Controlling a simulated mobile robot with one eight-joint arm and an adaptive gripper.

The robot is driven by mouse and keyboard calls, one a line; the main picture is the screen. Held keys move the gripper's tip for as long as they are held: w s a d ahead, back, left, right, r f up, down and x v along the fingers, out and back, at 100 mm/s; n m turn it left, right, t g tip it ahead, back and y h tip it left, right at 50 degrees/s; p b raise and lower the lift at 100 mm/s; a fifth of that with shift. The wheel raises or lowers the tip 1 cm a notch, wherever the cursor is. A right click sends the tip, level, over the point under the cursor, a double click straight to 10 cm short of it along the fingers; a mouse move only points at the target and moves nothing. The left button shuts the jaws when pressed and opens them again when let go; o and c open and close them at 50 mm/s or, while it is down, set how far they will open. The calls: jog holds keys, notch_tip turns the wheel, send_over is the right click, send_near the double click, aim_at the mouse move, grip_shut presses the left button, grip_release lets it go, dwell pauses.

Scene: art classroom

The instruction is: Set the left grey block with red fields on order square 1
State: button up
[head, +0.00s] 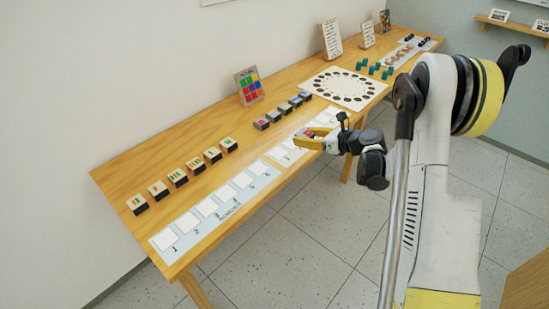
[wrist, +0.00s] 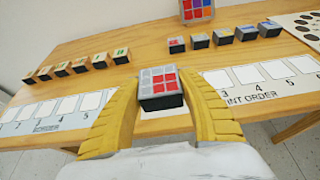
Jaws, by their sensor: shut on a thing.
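My gripper (head: 306,138) is shut on a grey block with red fields (wrist: 159,82). In the wrist view the block sits upright between the yellow fingers, its top a grid of red and grey fields over a dark base. It is above the near part of the table. The order strip (wrist: 234,101) lies below and to the right, with squares 3 (wrist: 217,80) to 6 showing. The fingers and block hide much of its left end. A white patch (wrist: 165,112) shows just under the block; its number cannot be read.
A row of grey blocks (head: 274,116) stands behind the strip; its leftmost (wrist: 176,45) has a red top. Striped blocks (head: 178,178) and another numbered strip (head: 187,243) are at left.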

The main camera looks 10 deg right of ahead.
jog(key=b, duration=0.4)
send_over(278, 153)
notch_tip(278, 153, down, 6)
jog(key=shift+f, duration=0.1)
notch_tip(278, 153, down, 4)
jog(key=shift+f+b, duration=0.1)
jog(key=shift+b, duration=0.8)
jog(key=shift+r, duration=0.2)
jog(key=shift+f, duration=0.1)
jog(key=o, duration=1.1)
